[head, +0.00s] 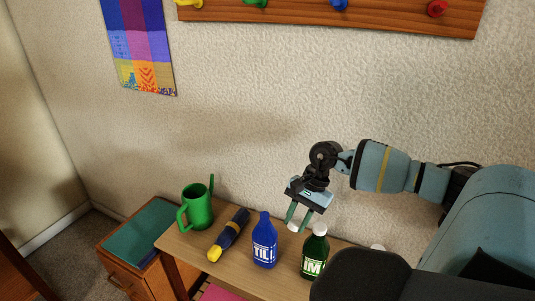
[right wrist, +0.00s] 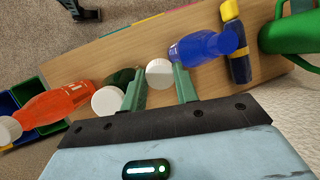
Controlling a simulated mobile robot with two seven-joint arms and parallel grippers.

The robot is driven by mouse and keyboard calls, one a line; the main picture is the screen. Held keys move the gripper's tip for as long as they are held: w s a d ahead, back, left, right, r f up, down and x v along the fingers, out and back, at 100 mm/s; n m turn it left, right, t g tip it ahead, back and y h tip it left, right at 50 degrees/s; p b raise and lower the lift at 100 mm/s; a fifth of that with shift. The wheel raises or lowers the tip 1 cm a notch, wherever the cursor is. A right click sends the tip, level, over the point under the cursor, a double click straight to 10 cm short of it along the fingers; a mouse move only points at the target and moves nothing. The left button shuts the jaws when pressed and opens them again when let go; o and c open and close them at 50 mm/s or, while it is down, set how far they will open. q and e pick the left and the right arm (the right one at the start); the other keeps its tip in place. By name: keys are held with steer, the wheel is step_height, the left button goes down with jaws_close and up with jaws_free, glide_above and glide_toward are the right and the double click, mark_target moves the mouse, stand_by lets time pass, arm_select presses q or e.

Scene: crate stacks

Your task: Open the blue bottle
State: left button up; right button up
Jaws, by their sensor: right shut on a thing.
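The blue bottle (head: 265,245) stands upright on the wooden shelf top, and its neck shows bare, without a cap. In the right wrist view the blue bottle (right wrist: 203,47) is just beyond my fingertips, clear of them. My right gripper (head: 298,219) is shut on a white cap (head: 294,226), above the shelf between the blue bottle and the dark green bottle (head: 314,257). The right wrist view shows the cap (right wrist: 159,73) between the two green fingers. My left gripper is not in view.
The green bottle wears a white cap (right wrist: 107,101). A red-orange bottle (right wrist: 57,105) with a white cap stands farther along. A dark blue and yellow flashlight (head: 229,235) and a green watering can (head: 198,207) are left of the blue bottle. The wall is close behind.

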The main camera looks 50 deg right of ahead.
steer(key=m+b, duration=0.2)
glide_above(298, 256)
steer(key=d+t, duration=0.1)
steer(key=f, duration=1.2)
steer(key=shift+s+d+f+b, duration=0.1)
steer(key=shift+s+f+b, duration=0.2)
steer(key=shift+f, duration=2.75)
steer(key=shift+b, duration=0.3)
steer(key=shift+f, duration=0.2)
steer(key=o, duration=0.7)
steer(key=shift+o, duration=0.6)
